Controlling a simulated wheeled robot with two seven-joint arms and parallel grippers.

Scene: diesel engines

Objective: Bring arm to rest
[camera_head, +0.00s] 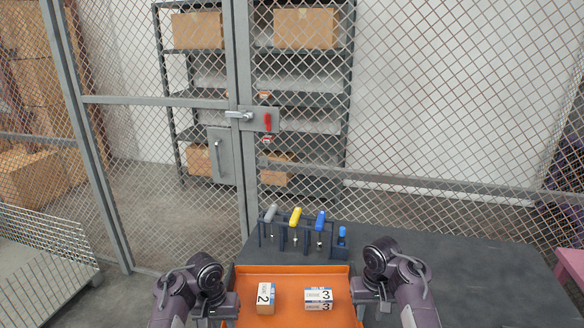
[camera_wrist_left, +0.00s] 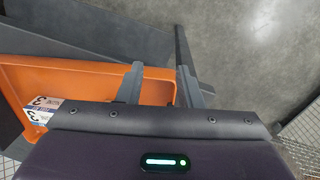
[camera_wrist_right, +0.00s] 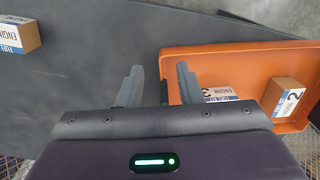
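My left gripper (camera_head: 228,304) is at the left side of an orange tray (camera_head: 296,270). In the left wrist view its fingers (camera_wrist_left: 160,84) stand apart, with the tray's edge seen between them. My right gripper (camera_head: 362,304) is at the tray's right side. In the right wrist view its fingers (camera_wrist_right: 158,86) are also apart, with the tray's edge between them. I cannot tell whether either gripper touches the tray. Both hold nothing that I can see. A box marked 2 (camera_head: 265,298) and a box marked 3 (camera_head: 318,295) lie in the tray.
The tray is on a dark table (camera_head: 440,265). Behind it stands a rack (camera_head: 296,233) of tools with grey, yellow and blue handles. Another labelled box (camera_wrist_right: 18,36) lies on the table in the right wrist view. A mesh fence (camera_head: 430,100) stands beyond.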

